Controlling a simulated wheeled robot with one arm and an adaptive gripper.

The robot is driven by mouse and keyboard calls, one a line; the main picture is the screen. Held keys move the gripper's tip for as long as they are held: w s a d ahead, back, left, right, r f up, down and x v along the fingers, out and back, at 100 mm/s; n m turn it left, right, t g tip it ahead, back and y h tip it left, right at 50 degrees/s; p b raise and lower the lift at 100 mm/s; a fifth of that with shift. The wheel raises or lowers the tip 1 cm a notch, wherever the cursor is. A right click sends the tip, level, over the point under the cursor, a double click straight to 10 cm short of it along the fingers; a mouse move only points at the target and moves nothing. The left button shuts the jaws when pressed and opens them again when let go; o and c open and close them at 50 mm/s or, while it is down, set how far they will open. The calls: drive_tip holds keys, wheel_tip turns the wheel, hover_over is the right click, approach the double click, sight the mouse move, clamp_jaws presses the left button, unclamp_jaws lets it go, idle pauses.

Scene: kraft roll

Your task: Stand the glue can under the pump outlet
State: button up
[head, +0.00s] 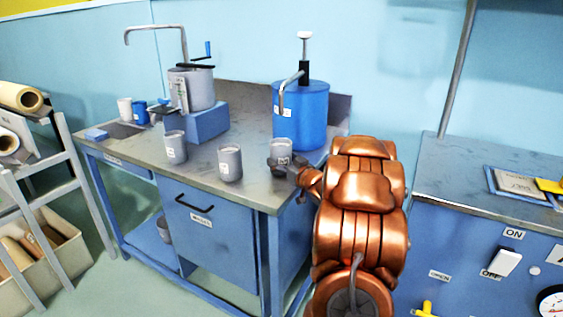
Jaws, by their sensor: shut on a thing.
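A grey can with a white label (281,147) stands upright at the right front of the bench, in front of the blue drum (312,125). My gripper (283,166) is shut on this can from the front right, and its fingers hide the can's lower part. The label is too small to read. The drum carries a hand pump (304,70) with a curved outlet pipe (284,92) that bends down on its left side. The pipe's end appears above the can in the picture; I cannot tell whether the can is directly beneath it in depth.
Two similar grey cans, one at left (176,148) and one nearer (230,163), stand on the bench (200,172). A grey pot (197,90) sits on a blue block (204,122) behind them. A control cabinet (450,190) stands right.

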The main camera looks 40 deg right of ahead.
drive_tip(key=shift+f, duration=0.1)
drive_tip(key=shift+f, duration=0.2)
drive_tip(key=o, duration=1.2)
drive_tip(key=shift+c, duration=0.2)
drive_tip(key=shift+r, duration=0.1)
drive_tip(key=shift+r, duration=0.15)
drive_tip(key=s+a, duration=0.2)
drive_tip(key=s, duration=0.9)
drive_tip(key=shift+s, duration=0.4)
